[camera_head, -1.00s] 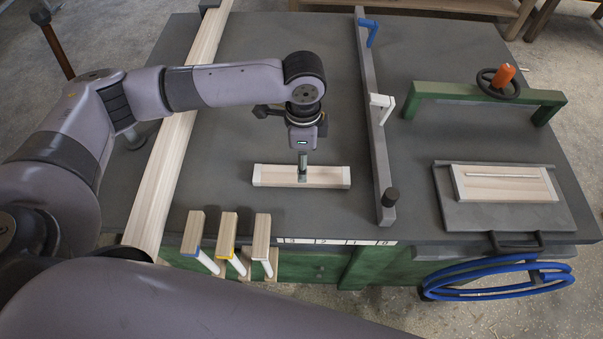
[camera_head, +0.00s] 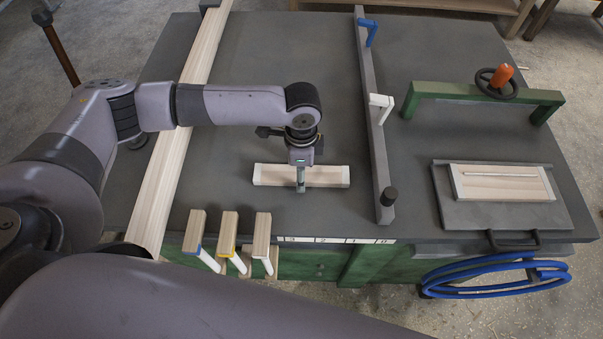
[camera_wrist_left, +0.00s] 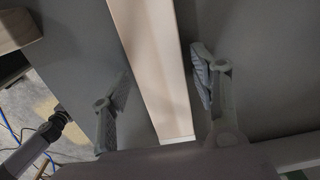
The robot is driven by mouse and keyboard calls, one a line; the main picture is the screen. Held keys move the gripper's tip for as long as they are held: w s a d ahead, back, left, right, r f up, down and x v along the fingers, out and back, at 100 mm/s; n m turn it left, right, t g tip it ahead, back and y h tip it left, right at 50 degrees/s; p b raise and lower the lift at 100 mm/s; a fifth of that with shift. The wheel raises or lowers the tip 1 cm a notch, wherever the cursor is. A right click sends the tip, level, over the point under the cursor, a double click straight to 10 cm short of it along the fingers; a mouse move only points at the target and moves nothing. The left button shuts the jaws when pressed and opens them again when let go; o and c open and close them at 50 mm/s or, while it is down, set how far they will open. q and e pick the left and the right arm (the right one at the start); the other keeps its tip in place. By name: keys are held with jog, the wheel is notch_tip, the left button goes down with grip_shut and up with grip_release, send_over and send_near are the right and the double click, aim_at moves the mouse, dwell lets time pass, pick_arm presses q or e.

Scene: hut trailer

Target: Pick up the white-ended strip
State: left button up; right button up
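A pale wooden strip with white ends (camera_head: 328,176) lies flat on the dark grey bench top, left of the long grey bar. My left gripper (camera_head: 300,187) is low over the strip's middle, pointing down. In the left wrist view, the strip (camera_wrist_left: 155,55) runs between the two spread fingers (camera_wrist_left: 160,88), with a small gap on each side. One white end (camera_wrist_left: 178,140) shows at the bottom there. The gripper is open and holds nothing. How close the fingertips are to the bench is hard to tell. My right gripper is out of view.
A grey bar (camera_head: 371,110) with blue and white handles stands right of the strip. A green frame (camera_head: 450,90) and a grey board (camera_head: 480,217) bearing another pale block (camera_head: 500,190) are farther right. A long plank (camera_head: 172,170) lies left. Three wooden pieces (camera_head: 228,225) stand at the front edge.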

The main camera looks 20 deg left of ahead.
pick_arm(q)
jog(key=c, duration=1)
jog(key=shift+r, duration=0.15)
